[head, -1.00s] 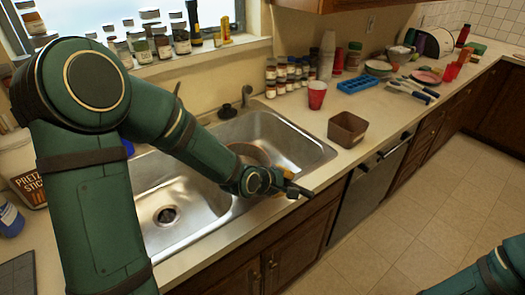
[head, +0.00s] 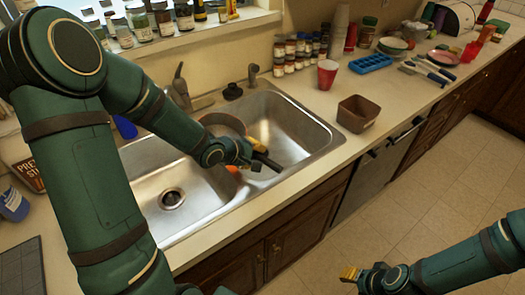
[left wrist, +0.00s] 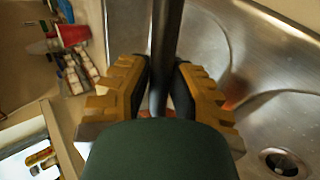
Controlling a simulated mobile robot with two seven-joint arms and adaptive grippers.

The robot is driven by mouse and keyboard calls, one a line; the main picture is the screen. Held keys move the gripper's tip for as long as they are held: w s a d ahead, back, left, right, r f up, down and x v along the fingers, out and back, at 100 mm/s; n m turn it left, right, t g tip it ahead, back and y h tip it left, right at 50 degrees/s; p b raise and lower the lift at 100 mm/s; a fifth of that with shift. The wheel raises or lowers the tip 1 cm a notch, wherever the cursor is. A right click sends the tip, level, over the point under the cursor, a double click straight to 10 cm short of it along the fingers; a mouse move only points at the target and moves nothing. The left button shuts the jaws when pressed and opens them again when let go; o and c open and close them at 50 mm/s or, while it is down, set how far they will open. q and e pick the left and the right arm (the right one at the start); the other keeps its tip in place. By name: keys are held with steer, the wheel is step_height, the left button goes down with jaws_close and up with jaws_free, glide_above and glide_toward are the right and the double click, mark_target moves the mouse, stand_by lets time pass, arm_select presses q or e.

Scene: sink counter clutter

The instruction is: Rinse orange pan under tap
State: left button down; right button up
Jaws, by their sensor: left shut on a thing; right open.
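The orange pan (head: 222,123) is in the double sink near the divider, with its rim showing behind my left arm. Much of its body is hidden. My left gripper (head: 256,155) is shut on the pan's dark handle (head: 268,163). In the left wrist view, the black handle (left wrist: 167,45) runs up between the yellow-padded fingers of the gripper (left wrist: 163,90). The tap (head: 181,86) stands at the back of the sink, left of the pan. I cannot see water running. My right gripper (head: 350,276) is open and empty, low over the floor in front of the cabinets.
The sink's left basin (head: 165,185) is empty around its drain. A red cup (head: 327,73) and a brown square container (head: 356,113) stand right of the sink. Several jars line the windowsill and back counter. A blue tray (head: 371,63) lies farther right.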

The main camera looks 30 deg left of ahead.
arm_select(q)
steer(key=shift+s+a+f+p, duration=0.1)
steer(key=shift+a+p, duration=0.15)
steer(key=shift+a, duration=0.3)
steer(key=shift+s+a+f+p, duration=0.1)
steer(key=shift+a+p, duration=0.1)
steer(key=shift+a, duration=0.35)
steer(key=shift+s+a+f+p, duration=0.2)
steer(key=shift+a+p, duration=0.1)
steer(key=shift+a, duration=0.5)
steer(key=shift+s+a+f+p, duration=0.1)
steer(key=shift+a+f+p, duration=0.15)
steer(key=shift+a, duration=0.55)
steer(key=shift+s+a+f+p, duration=0.1)
steer(key=shift+a+f+p, duration=0.15)
steer(key=shift+a, duration=0.55)
steer(key=a+p, duration=0.3)
steer(key=shift+s+f, duration=0.25)
steer(key=shift+s, duration=0.05)
steer(key=shift+s+a+f+p, duration=0.1)
steer(key=shift+a+f+p, duration=0.1)
steer(key=shift+a+p, duration=0.3)
steer(key=shift+s+a+f+p, duration=0.1)
steer(key=shift+a+f+p, duration=0.05)
steer(key=shift+a+p, duration=0.3)
steer(key=shift+w, duration=0.1)
